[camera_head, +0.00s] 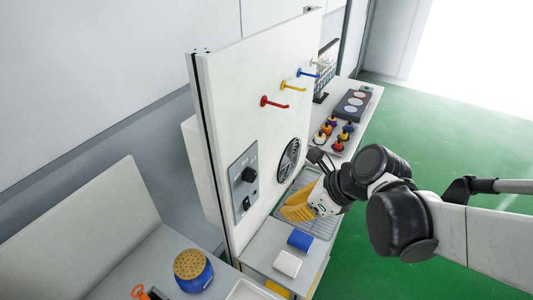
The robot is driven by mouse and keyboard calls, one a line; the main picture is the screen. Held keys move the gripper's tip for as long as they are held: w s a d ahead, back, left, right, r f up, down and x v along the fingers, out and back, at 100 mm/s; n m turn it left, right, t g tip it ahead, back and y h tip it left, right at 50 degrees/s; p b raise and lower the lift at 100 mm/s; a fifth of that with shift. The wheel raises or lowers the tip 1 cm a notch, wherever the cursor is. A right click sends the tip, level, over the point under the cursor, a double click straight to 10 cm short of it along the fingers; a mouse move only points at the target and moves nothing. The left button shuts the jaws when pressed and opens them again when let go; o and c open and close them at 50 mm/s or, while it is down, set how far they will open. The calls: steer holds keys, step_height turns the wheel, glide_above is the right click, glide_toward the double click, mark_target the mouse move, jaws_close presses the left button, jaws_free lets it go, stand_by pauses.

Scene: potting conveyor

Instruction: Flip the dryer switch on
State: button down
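A grey control panel (244,182) is mounted on the white upright board. It carries a black knob (249,174) and a small switch (246,203) below it. Its setting is too small to read. A round black vent (289,159) is set in the board to the right of the panel. My arm comes in from the right. Dark, finger-like parts of my gripper (318,158) show near the vent, to the right of the panel and apart from it. Whether they are open or shut is unclear.
A yellow ribbed object (297,206) is beside my wrist, over a wire rack (322,226). Blue (300,240) and white (287,263) blocks lie in front. Coloured hooks (274,103) stick out above. Several coloured knobbed pieces (332,121) stand behind. Green floor (450,140) is clear at right.

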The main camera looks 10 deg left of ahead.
steer(key=shift+f, duration=0.1)
steer(key=b, duration=0.4)
glide_toward(245, 214)
steer(key=shift+x, duration=2.55)
steer(key=shift+s+d+f, duration=0.15)
steer(key=shift+s+f, duration=0.05)
steer(key=shift+w+a+f+b, duration=0.15)
steer(key=shift+a+f+b, duration=0.2)
steer(key=shift+a+b, duration=0.1)
steer(key=shift+r, duration=0.25)
